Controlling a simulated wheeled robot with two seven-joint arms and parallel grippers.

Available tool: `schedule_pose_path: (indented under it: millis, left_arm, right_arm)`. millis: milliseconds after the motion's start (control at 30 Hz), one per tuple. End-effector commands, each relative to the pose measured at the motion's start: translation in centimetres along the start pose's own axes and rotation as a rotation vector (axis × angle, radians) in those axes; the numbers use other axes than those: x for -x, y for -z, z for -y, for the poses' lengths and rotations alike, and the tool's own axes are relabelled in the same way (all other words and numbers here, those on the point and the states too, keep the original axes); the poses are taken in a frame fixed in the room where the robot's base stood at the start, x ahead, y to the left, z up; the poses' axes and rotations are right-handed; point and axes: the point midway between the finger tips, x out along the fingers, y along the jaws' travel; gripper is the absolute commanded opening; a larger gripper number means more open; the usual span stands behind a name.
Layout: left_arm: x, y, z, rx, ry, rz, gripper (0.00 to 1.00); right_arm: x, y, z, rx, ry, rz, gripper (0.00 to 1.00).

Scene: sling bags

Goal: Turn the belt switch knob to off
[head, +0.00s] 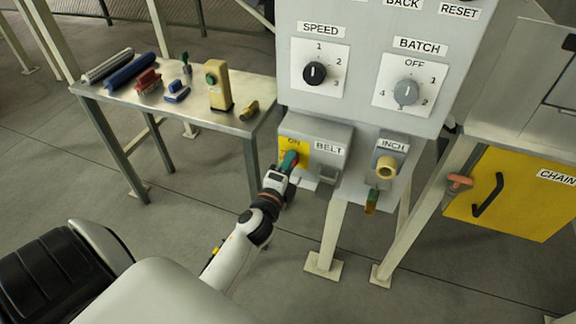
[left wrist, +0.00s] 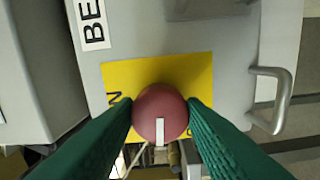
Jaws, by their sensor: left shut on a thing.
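The belt switch knob (left wrist: 160,105) is a round red knob with a white mark, on a yellow plate (left wrist: 190,72). In the left wrist view the white mark points to the bottom of the picture. My left gripper (head: 289,161) has its green fingers closed on both sides of the knob; the fingers also show in the left wrist view (left wrist: 160,118). In the head view the yellow plate (head: 294,148) shows "ON" at its top, beside the BELT label (head: 328,148). The gripper hides most of the knob there. My right gripper is not in view.
The grey control panel (head: 365,70) has SPEED and BATCH dials above and an INCH button (head: 386,167) to the right. A metal handle (left wrist: 270,98) stands near the plate. A side table (head: 205,115) with tools is at left. A yellow CHAIN door (head: 520,200) is at right.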

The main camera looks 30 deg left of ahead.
Motion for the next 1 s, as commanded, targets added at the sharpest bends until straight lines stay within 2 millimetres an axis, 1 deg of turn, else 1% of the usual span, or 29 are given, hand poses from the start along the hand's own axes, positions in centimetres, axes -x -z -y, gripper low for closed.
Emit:
schedule_pose_path:
  millis: [100, 300, 800, 833, 933, 1000]
  left_arm:
    - [0.01, 0.02, 0.03, 0.052, 0.001, -0.001, 0.14]
    - [0.01, 0.04, 0.04, 0.1, 0.001, -0.001, 0.14]
    - [0.01, 0.02, 0.06, 0.118, 0.002, -0.001, 0.14]
    - [0.01, 0.02, 0.07, 0.118, 0.002, -0.001, 0.42]
    - [0.01, 0.02, 0.06, 0.117, 0.002, -0.001, 0.58]
    - [0.01, 0.01, 0.05, 0.116, 0.001, -0.001, 0.59]
  right_arm:
    - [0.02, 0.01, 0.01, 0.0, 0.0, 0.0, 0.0]
    - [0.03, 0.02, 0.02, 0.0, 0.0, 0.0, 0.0]
    - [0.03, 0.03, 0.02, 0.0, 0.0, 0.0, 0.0]
    - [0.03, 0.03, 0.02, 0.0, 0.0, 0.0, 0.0]
    - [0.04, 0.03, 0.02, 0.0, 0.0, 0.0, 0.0]
    - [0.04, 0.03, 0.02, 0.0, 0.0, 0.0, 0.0]
